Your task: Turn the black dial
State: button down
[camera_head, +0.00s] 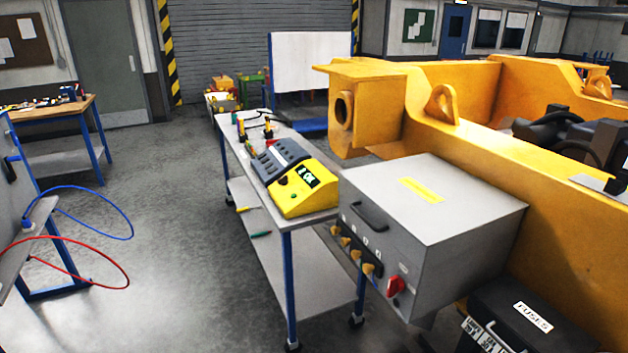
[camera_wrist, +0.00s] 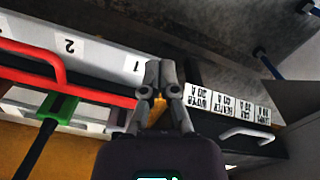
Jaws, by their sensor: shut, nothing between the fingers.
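A yellow and dark grey device (camera_head: 312,190) with a lit display (camera_head: 308,176) stands on the near end of the cart. A small dark round spot on its front face, left of the display, looks like the black dial (camera_head: 283,180), but it is too small to tell how it is turned. A green button (camera_head: 294,197) is below it. My gripper (camera_wrist: 161,64) shows in the wrist view, with its grey fingers together and empty. The head view does not clearly show my gripper.
A grey cabinet (camera_head: 440,200) with yellow knobs and a red switch (camera_head: 396,285) stands right of the cart (camera_head: 317,273). A black fuse box (camera_head: 500,300) lies at the lower right; its labels (camera_wrist: 228,103) show near my gripper.

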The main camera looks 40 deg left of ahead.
aim_at(284, 181)
jog(key=z, duration=0.05)
jog(key=k, duration=1.95)
jog(key=u, duration=1.1)
jog(key=i, duration=1.55)
jog(key=u, duration=0.05)
